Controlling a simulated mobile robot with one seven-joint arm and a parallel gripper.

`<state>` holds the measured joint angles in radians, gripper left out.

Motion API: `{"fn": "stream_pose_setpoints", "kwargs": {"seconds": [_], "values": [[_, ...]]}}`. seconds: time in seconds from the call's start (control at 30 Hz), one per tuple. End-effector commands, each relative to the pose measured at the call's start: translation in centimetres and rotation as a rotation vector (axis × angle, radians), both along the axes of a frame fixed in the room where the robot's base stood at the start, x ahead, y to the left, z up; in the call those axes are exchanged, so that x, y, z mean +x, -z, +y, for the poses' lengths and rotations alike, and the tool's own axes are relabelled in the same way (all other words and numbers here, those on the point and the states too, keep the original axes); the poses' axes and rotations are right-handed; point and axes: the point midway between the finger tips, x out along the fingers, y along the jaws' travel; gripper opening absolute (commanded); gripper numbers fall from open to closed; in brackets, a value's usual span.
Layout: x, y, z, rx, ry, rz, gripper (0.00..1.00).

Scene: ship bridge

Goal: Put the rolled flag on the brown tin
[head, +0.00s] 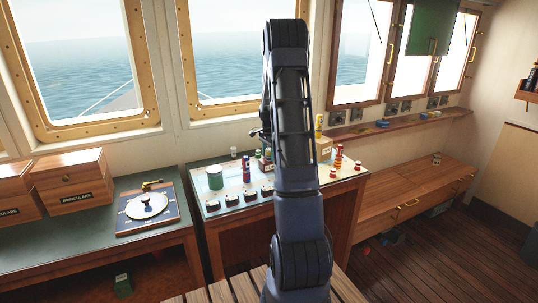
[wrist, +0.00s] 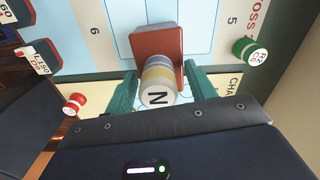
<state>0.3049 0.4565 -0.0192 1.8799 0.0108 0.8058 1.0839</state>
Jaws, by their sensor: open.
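The rolled flag (wrist: 158,82), banded in blue and yellow with a white end marked N, is in the middle of the wrist view. It overlaps the reddish-brown tin (wrist: 143,40) and appears to stand on it; its far end is hard to see. My gripper (wrist: 162,80) is open, with one teal finger on each side of the flag and a visible gap at each side. The tin rests on the chart-covered table. In the head view my arm hides the gripper, and I cannot pick out this flag or tin there.
In the wrist view, a red roll (wrist: 74,103) is at left and a green roll (wrist: 249,51) at right. In the head view, a green tin (head: 215,178), several upright rolls and a beige box (head: 324,148) crowd the chart table (head: 285,190). Wooden cases (head: 75,182) stand left.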

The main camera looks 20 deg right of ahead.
Motion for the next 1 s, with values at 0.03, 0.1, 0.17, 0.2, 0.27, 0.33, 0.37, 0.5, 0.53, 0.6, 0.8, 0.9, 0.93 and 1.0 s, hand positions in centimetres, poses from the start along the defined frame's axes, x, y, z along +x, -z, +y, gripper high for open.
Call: {"fn": "stream_pose_setpoints", "kwargs": {"seconds": [0.03,0.1,0.17,0.2,0.27,0.33,0.37,0.5,0.53,0.6,0.8,0.9,0.93,1.0], "values": [[0.0,-0.2,0.0,0.0,0.0,-0.001,0.55],[0.0,-0.6,0.0,-0.001,0.0,-0.002,0.55],[0.0,-1.2,0.0,-0.001,0.0,-0.001,0.55],[0.1,-1.7,0.0,-0.001,0.0,-0.001,0.55],[0.1,-2.8,0.0,-0.002,0.0,-0.003,0.55],[0.1,-4.2,0.0,-0.001,0.0,-0.004,0.55],[0.1,-4.7,0.0,-0.001,0.0,-0.004,0.55],[0.1,-7.5,0.0,-0.002,0.0,-0.003,0.55],[0.1,-8.1,0.0,-0.002,0.0,-0.003,0.55],[0.0,-9.2,0.0,-0.002,0.0,-0.003,0.55],[0.1,-11.5,0.0,-0.001,0.0,-0.001,0.55],[0.0,-12.1,0.1,0.0,-0.002,-0.001,0.55],[-0.1,-12.3,0.1,-0.001,-0.004,-0.002,0.55],[-0.5,-13.0,0.5,-0.002,-0.021,-0.008,0.55]]}}
